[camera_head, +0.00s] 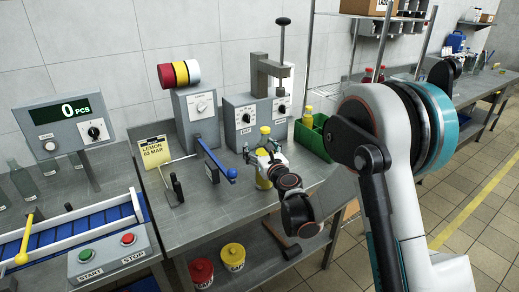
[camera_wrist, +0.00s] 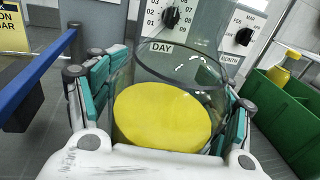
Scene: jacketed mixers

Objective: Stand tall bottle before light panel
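A tall clear bottle (camera_head: 263,182) with yellow at its base and a yellow top stands upright on the steel bench, in front of the dial machine. My gripper (camera_head: 264,158) is around its middle. In the wrist view, the clear bottle (camera_wrist: 170,85) with a yellow disc inside fills the space between my teal-padded fingers (camera_wrist: 165,108), which look closed against its sides. Its lower part is hidden by my gripper there.
The machine with DAY and MONTH dials (camera_head: 244,117) stands close behind. A green crate (camera_head: 313,137) with a yellow-capped bottle is to the right. A mallet (camera_head: 288,248) lies on the lower shelf.

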